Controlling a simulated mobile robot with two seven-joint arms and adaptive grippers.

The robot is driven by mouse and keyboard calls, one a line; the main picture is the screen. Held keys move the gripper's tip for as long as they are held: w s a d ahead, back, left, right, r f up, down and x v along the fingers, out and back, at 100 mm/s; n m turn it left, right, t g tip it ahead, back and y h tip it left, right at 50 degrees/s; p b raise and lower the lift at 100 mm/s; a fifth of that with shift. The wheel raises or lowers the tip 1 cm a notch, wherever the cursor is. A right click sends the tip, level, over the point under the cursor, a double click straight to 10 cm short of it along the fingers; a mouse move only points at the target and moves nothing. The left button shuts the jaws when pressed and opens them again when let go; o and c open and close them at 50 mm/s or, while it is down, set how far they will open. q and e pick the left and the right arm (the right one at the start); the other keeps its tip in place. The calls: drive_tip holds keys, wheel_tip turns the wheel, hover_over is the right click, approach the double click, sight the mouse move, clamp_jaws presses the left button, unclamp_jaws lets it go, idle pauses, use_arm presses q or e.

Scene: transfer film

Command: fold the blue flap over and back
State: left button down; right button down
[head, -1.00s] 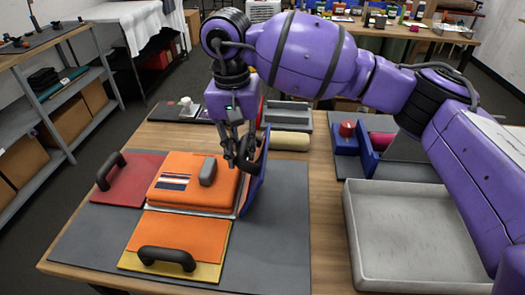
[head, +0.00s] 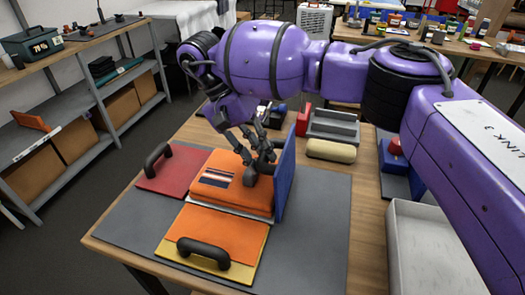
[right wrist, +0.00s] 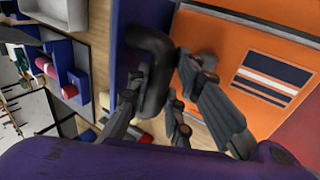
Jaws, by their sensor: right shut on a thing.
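The blue flap (head: 286,182) stands raised, close to upright, along the right side of the orange padded block (head: 228,188). Its dark handle (right wrist: 156,72) shows on the flap's inner face in the right wrist view. My right gripper (head: 258,160) is shut on this handle, its fingers around it. The orange block has a striped label and also fills the right of the wrist view. A red flap (head: 180,176) lies open to the left, and a yellow-edged orange flap (head: 212,240) lies open in front, each with a black handle. My left gripper is not in view.
A grey mat (head: 318,235) lies under the flaps, with free room to the right. A light grey tray (head: 398,245) stands at the right. A cream roll (head: 331,151) and a grey holder (head: 334,127) are behind. Shelves stand at the left.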

drive_tip(key=shift+s+d+f, duration=0.1)
drive_tip(key=shift+s+f, duration=0.05)
drive_tip(key=shift+f, duration=0.25)
drive_tip(key=c, duration=1.6)
unclamp_jaws()
drive_tip(key=shift+d+r, duration=0.1)
drive_tip(key=shift+r, duration=0.1)
drive_tip(key=v, duration=1.2)
